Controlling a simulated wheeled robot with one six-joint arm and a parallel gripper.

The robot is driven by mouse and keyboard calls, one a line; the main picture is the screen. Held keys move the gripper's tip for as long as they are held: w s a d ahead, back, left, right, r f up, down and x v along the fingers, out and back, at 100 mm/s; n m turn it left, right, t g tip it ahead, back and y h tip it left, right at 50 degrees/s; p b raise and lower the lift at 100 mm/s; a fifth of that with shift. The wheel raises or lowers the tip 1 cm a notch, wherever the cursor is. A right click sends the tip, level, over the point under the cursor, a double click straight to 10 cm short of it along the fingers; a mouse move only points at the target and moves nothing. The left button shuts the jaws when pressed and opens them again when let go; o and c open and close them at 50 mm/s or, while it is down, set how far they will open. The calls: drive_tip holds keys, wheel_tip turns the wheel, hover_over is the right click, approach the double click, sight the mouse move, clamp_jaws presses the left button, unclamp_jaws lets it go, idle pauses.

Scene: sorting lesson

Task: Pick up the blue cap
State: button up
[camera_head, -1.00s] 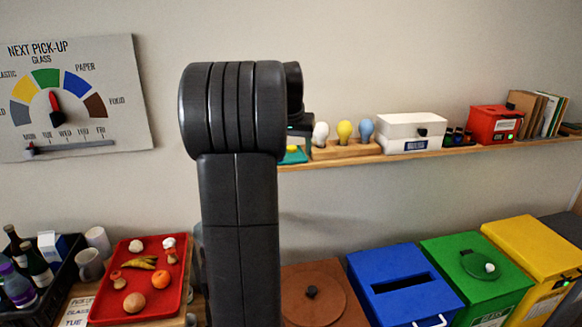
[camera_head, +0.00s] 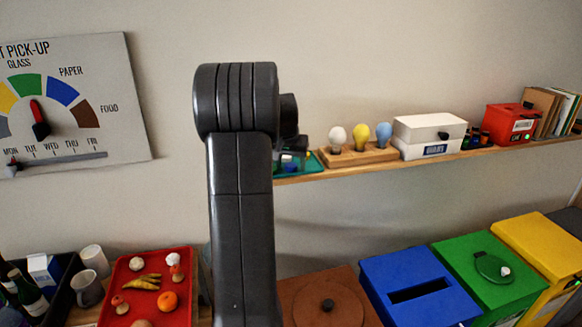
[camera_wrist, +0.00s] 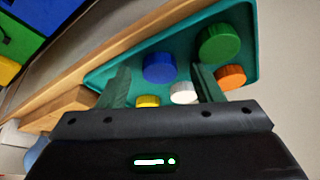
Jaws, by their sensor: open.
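The blue cap (camera_wrist: 159,67) lies on a teal tray (camera_wrist: 105,77) in the wrist view. My gripper (camera_wrist: 161,70) is open, with one green finger on each side of the blue cap in the picture. Both fingers look apart from it, and I cannot tell how far off it is. A white cap (camera_wrist: 184,94) and a yellow cap (camera_wrist: 148,101) are nearer the gripper body. A green cap (camera_wrist: 219,42) and an orange cap (camera_wrist: 231,78) are at the right. In the head view my arm hides much of the teal tray (camera_head: 314,166).
The tray sits on a wooden shelf (camera_head: 480,151) against the wall. A bulb stand (camera_head: 375,155) and a white box (camera_head: 425,127) are to its right. Below are a blue bin (camera_head: 420,275), a green bin (camera_head: 460,262) and a red tray (camera_head: 185,290) of food.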

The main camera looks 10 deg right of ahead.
sight(290, 167)
drive_tip(key=c, duration=1.1)
drive_tip(key=shift+r, duration=0.1)
wheel_tip(290, 167, up, 10)
drive_tip(key=shift+f+b, duration=0.1)
drive_tip(key=shift+b, duration=0.75)
